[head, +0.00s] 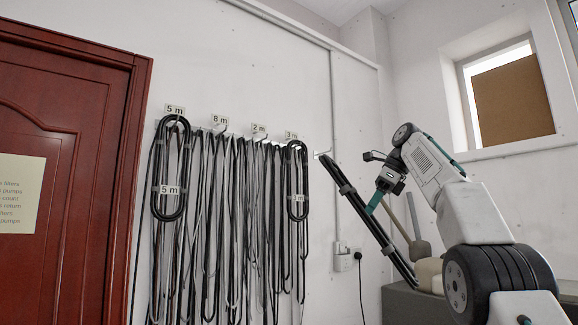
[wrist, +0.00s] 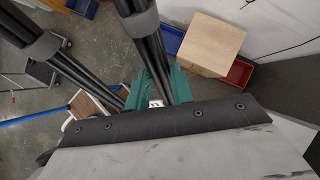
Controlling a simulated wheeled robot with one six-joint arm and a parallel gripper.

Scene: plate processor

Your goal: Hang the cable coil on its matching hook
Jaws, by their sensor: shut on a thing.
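The cable coil (head: 346,190) is a long black loop bound with grey bands. It slants from upper left to lower right in the head view. My gripper (head: 374,203) is shut on its side with teal fingers. In the wrist view the coil (wrist: 149,50) runs between the green fingers (wrist: 160,88). No length tag on the held coil is readable. Wall hooks carry labels 5 m (head: 175,109), 8 m (head: 219,119), 2 m (head: 259,129) and 3 m (head: 291,135). A hook (head: 322,153) shows right by the coil's top; I cannot tell whether they touch.
A tagged 5 m coil (head: 170,190) and a 3 m coil (head: 297,198) hang on the wall among many loose cables (head: 232,215). A red door (head: 65,130) is at left. A grey box (head: 400,305) stands below my arm. The wrist view shows a wooden-topped stool (wrist: 210,45).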

